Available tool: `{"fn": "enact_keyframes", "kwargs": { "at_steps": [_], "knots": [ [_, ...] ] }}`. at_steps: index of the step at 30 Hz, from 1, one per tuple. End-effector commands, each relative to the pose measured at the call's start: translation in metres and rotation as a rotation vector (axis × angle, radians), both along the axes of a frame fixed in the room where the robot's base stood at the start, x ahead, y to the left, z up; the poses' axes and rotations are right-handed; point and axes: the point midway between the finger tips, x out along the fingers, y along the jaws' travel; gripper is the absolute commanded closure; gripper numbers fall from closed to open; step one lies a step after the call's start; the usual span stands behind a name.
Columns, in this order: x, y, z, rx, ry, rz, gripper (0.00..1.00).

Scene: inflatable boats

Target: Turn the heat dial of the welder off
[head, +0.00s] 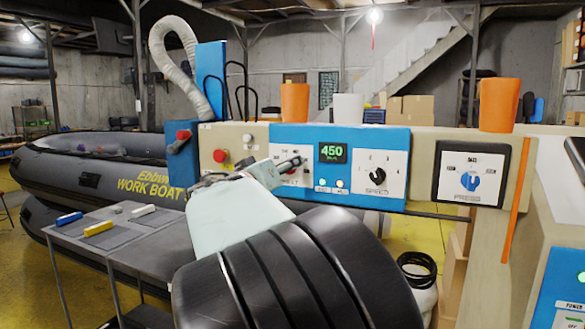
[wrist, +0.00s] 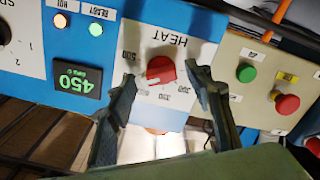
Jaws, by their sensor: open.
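The welder has a blue panel (head: 310,195) with a green display (head: 333,153) reading 450. Its red heat dial (wrist: 160,70) is on a white plate labelled HEAT in the wrist view, which shows the panel upside down. A pale mark is on the dial's lower left side in that view. My gripper (wrist: 159,78) is open, with one finger on each side of the dial. I cannot tell whether either finger touches it. In the head view my gripper (head: 293,163) is in front of the heat plate and hides most of the dial.
A speed knob (head: 379,173) and a blue pressure knob (head: 470,181) are to the right. A red button (head: 220,156) and a green button (wrist: 246,73) are on the beige box beside the heat plate. Orange cups (head: 294,103) stand on top. A grey inflatable boat (head: 100,172) is at left.

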Motion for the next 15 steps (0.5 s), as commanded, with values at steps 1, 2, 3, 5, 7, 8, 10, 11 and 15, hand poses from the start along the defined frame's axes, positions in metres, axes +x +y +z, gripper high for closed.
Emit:
{"fn": "enact_keyframes", "kwargs": {
  "at_steps": [1, 2, 3, 5, 7, 8, 10, 11, 15],
  "knots": [
    [0.0004, -0.0001, -0.0001, 0.000, 0.000, 0.000, 0.53],
    [0.0004, -0.0001, -0.0002, 0.000, 0.000, 0.000, 0.53],
    [0.0002, -0.0001, -0.0002, 0.000, 0.000, 0.000, 0.53],
    [0.0002, -0.0001, -0.0002, 0.000, 0.000, 0.000, 0.53],
    [0.0001, 0.0000, -0.0002, 0.000, 0.000, 0.000, 0.57],
    [0.0000, -0.0001, -0.0002, 0.000, 0.000, 0.000, 0.61],
    [0.0000, -0.0001, -0.0002, 0.000, 0.000, 0.000, 0.68],
    [-0.0001, -0.0001, -0.0002, 0.000, 0.000, 0.000, 0.72],
    [-0.0001, -0.0001, -0.0002, 0.000, 0.000, 0.000, 0.87]
  ]
}}
